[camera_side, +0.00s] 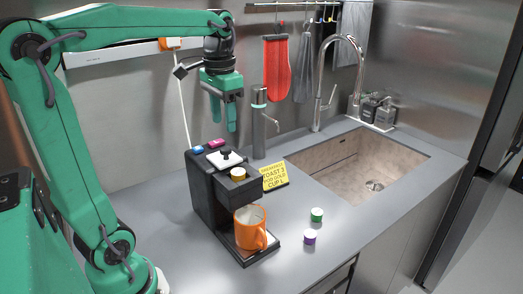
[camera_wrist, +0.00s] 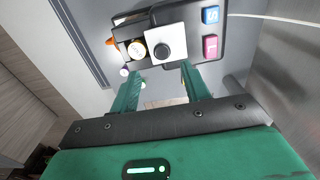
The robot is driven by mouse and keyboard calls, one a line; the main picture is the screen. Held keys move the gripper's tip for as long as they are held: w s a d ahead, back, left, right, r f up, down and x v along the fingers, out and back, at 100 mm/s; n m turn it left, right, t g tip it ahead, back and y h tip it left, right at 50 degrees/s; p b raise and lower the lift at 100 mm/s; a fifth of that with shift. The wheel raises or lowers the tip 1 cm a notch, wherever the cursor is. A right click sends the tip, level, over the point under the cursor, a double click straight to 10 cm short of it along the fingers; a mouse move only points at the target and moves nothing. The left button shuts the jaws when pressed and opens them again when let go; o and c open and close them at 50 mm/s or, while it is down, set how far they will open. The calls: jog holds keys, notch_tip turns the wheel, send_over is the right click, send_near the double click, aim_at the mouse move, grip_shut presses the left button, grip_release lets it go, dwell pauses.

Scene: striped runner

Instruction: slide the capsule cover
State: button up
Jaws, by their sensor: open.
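The capsule cover (camera_side: 224,159) is a white square plate with a black knob, on top of the black coffee machine (camera_side: 206,200). It also shows in the wrist view (camera_wrist: 177,38), just beyond my fingertips. A gold-topped capsule (camera_side: 238,173) is at the front of the machine's top, beside the cover; it also shows in the wrist view (camera_wrist: 137,50). The cover does not hide the capsule. My gripper (camera_side: 222,116) is open and empty, pointing down above the cover and apart from it. Its two green fingers show in the wrist view (camera_wrist: 162,82).
A blue button (camera_side: 197,150) and a pink button (camera_side: 216,143) sit at the machine's back edge. An orange mug (camera_side: 250,232) stands under the spout. Green (camera_side: 317,215) and purple (camera_side: 310,237) capsules lie on the counter.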

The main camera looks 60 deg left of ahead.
aim_at(226, 148)
jog(key=shift+w+a, duration=0.1)
jog(key=shift+a, duration=0.1)
jog(key=shift+f, duration=3.9)
grip_shut()
